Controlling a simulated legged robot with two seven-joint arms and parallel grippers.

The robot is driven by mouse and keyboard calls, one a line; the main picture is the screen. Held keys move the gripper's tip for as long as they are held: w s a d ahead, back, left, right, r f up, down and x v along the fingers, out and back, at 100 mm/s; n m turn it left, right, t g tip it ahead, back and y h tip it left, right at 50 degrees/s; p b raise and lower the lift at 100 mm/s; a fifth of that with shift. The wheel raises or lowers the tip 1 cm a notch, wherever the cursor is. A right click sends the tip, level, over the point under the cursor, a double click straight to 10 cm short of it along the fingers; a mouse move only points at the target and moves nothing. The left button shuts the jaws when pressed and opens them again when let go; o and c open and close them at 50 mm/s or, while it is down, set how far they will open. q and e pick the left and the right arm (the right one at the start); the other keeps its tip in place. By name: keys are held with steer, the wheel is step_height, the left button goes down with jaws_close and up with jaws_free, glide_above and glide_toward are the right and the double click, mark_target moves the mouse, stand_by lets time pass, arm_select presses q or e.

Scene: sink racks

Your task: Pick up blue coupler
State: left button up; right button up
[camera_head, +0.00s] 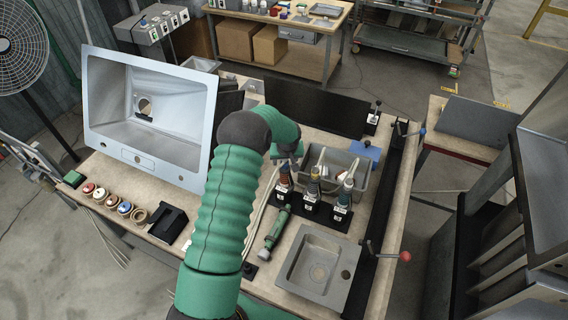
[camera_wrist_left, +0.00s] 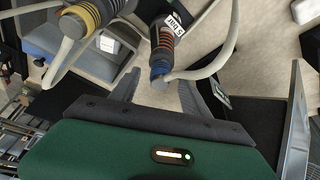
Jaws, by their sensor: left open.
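My left gripper (camera_head: 291,153) is at the back of the coupler stand in the head view, partly hidden by my green arm. In the left wrist view, the gripper (camera_wrist_left: 160,84) is open. A coupler with orange bands and a blue end (camera_wrist_left: 160,68), attached to a pale hose, shows between its fingertips with space on both sides. It seems to be the left coupler (camera_head: 284,180) in the head view. A yellow-banded coupler (camera_wrist_left: 84,16) is to its left; it seems to be the middle one (camera_head: 313,183). A third, greenish coupler (camera_head: 345,194) stands at right. My right gripper is not in view.
The couplers stand in black holders in front of a grey bin (camera_head: 372,174) with hoses. A green tool (camera_head: 275,229) lies at left of a small metal sink (camera_head: 318,266). A large steel sink (camera_head: 150,125) stands tilted at left. A red-knobbed lever (camera_head: 404,256) sticks out at right.

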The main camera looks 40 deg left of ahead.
arm_select(q)
steer(key=b+v, duration=0.4)
steer(key=v, duration=1)
steer(key=shift+s+a, duration=0.15)
steer(key=shift+a, duration=0.15)
steer(key=shift+o, duration=0.3)
steer(key=shift+s+d+r, duration=0.1)
steer(key=shift+d+r, duration=0.1)
steer(key=shift+r, duration=0.2)
steer(key=m+g+b, duration=0.1)
steer(key=m+b, duration=0.5)
steer(key=m, duration=2.7)
glide_above(287, 166)
steer(key=shift+y, duration=0.4)
step_height(287, 166, down, 10)
steer(key=shift+s+f, duration=0.1)
steer(key=shift+f, duration=0.15)
steer(key=x, duration=0.4)
steer(key=shift+s+d+f+p, duration=0.1)
steer(key=shift+s+f+p, duration=0.05)
steer(key=shift+f+p, duration=0.25)
steer(key=shift+f, duration=0.25)
